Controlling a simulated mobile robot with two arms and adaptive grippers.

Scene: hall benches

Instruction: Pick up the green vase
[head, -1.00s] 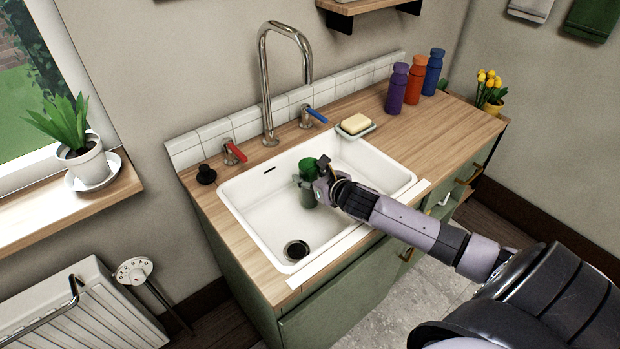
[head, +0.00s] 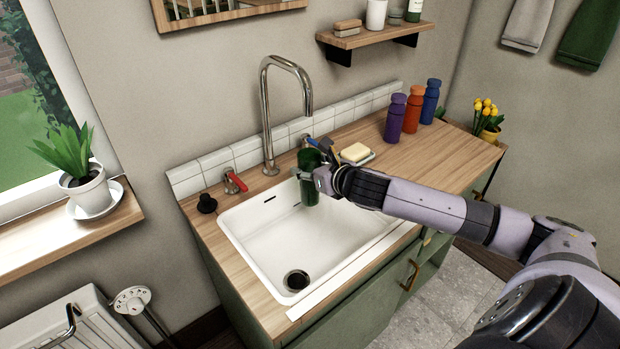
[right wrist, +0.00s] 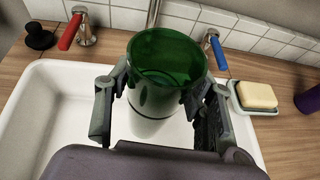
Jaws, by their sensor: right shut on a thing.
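The green vase (head: 309,180) is a dark green, open-topped cylinder. My right gripper (head: 322,178) is shut on it and holds it upright above the white sink (head: 255,232), near its back right part. In the right wrist view the vase (right wrist: 165,65) stands between the two fingers of the gripper (right wrist: 160,100), with its round mouth facing the camera. The gripper and arm hide part of the vase's right side and of the sink in the head view. My left gripper does not show.
A tall chrome faucet (head: 267,120) stands behind the sink, with a red-handled tap (head: 236,182) to its left. A soap dish with yellow soap (head: 355,152) lies right of the vase. Purple (head: 395,118), orange (head: 413,110) and blue (head: 431,102) bottles stand on the counter's right. A wall shelf (head: 375,37) hangs above.

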